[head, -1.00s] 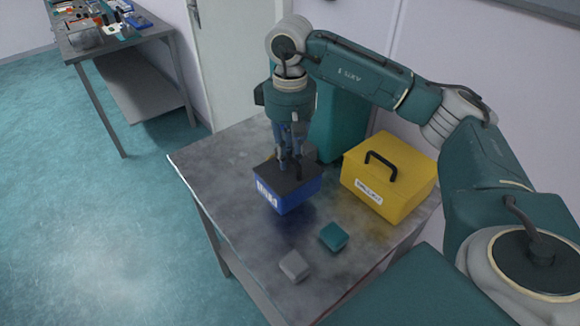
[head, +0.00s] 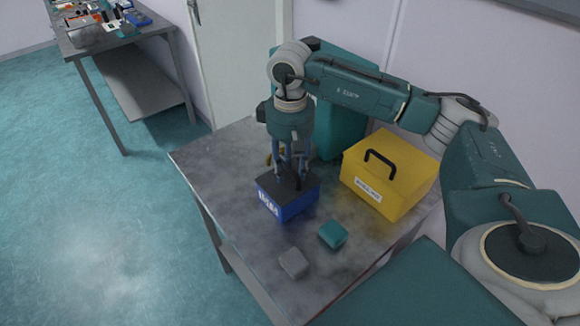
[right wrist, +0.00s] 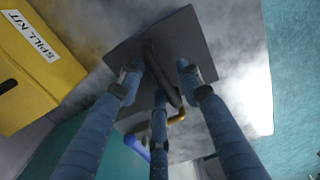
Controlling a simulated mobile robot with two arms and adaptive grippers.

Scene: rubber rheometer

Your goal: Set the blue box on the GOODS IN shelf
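The blue box (head: 288,203), with a dark lid, a black handle and a white label, stands on the grey table. My right gripper (head: 291,176) is directly above its lid, pointing down. In the right wrist view the fingers (right wrist: 160,85) are spread apart around the handle (right wrist: 163,75), with gaps visible, over the dark lid (right wrist: 185,40). My left gripper is not in view. I cannot make out any GOODS IN label in these views.
A yellow spill kit box (head: 388,178) stands right of the blue box on the table (head: 215,165). A teal block (head: 333,234) and a grey block (head: 294,263) lie in front. Another table (head: 110,44) with a lower shelf (head: 143,85) and many small items stands far left.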

